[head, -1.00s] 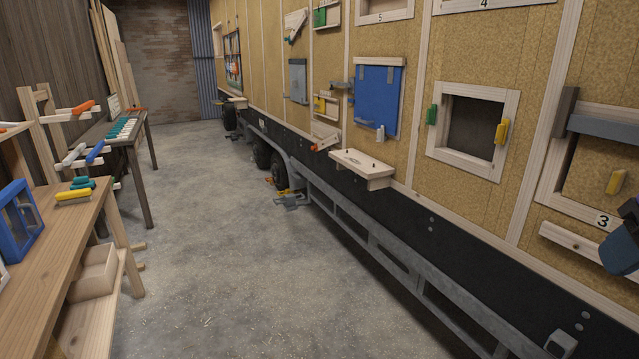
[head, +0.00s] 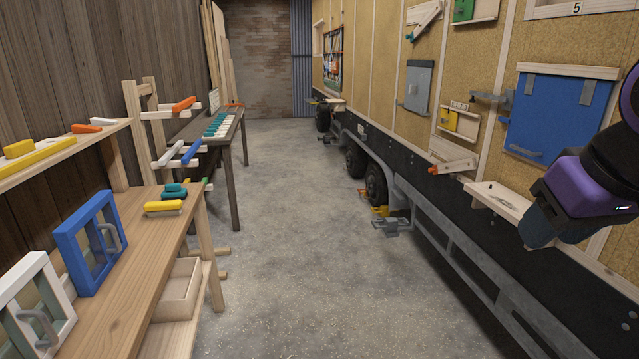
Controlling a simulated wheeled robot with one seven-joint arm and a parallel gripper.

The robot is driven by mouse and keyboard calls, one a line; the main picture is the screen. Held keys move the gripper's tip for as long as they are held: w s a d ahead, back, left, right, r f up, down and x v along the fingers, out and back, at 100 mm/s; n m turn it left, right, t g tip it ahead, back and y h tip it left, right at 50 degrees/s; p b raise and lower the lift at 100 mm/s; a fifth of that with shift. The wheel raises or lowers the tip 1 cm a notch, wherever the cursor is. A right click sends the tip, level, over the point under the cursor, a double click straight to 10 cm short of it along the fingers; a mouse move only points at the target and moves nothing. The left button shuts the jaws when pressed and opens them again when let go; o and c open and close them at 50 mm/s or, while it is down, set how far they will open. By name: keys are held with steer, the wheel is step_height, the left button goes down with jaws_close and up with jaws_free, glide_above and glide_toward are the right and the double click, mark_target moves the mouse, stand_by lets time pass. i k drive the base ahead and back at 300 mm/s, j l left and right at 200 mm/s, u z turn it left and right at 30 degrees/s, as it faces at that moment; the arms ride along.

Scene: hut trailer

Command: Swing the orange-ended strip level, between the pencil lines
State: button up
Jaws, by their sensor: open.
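The orange-ended strip (head: 452,167) is a short pale wooden piece low on the trailer wall. It is tilted, with its orange end (head: 433,170) at the lower left. It lies on or against a small pale board; pencil lines are too small to make out. My gripper (head: 540,232) is at the right, with a purple wrist and dark grey fingers. It is open, its tips pointing down and left, to the right of the strip in the picture and apart from it. It partly covers the wooden shelf.
A wooden shelf (head: 490,194) juts from the wall between my gripper and the strip. A blue panel (head: 556,115) hangs above. The workbench (head: 150,262) with framed windows stands at left.

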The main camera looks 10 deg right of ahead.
mark_target(469, 164)
steer(key=i, duration=1.75)
steer(key=i+j+z, duration=0.1)
steer(key=i+z, duration=0.2)
steer(key=i, duration=0.3)
steer(key=i+j+z, duration=0.25)
steer(key=i, duration=0.35)
steer(key=i+j+z, duration=0.3)
steer(key=i, duration=0.3)
steer(key=i+j+z, duration=0.3)
steer(key=i+j, duration=0.2)
